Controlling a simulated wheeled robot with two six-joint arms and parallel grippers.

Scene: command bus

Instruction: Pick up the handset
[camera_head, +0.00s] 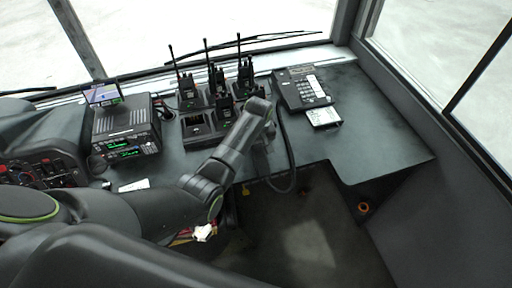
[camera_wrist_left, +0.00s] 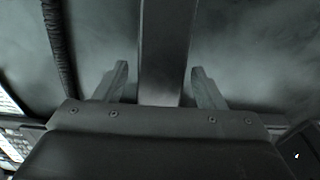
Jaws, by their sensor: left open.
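The desk phone (camera_head: 303,88) sits on the dark counter at the right, with a light keypad strip. My left arm comes in from the left, and its gripper (camera_head: 262,106) is over the counter just left of the phone. In the left wrist view, a long dark bar that looks like the handset (camera_wrist_left: 165,45) runs between the two fingers of my left gripper (camera_wrist_left: 160,70). The fingers are apart, with a gap on each side of the bar. In the head view the handset cannot be made out clearly near my gripper. My right gripper is not in view.
A coiled cord (camera_wrist_left: 60,45) runs left of the fingers; a cord (camera_head: 291,165) also hangs over the counter's front edge. Several handheld radios (camera_head: 216,82) stand in chargers left of the phone. A radio unit (camera_head: 126,132) is further left. The counter's right part (camera_head: 375,125) is clear.

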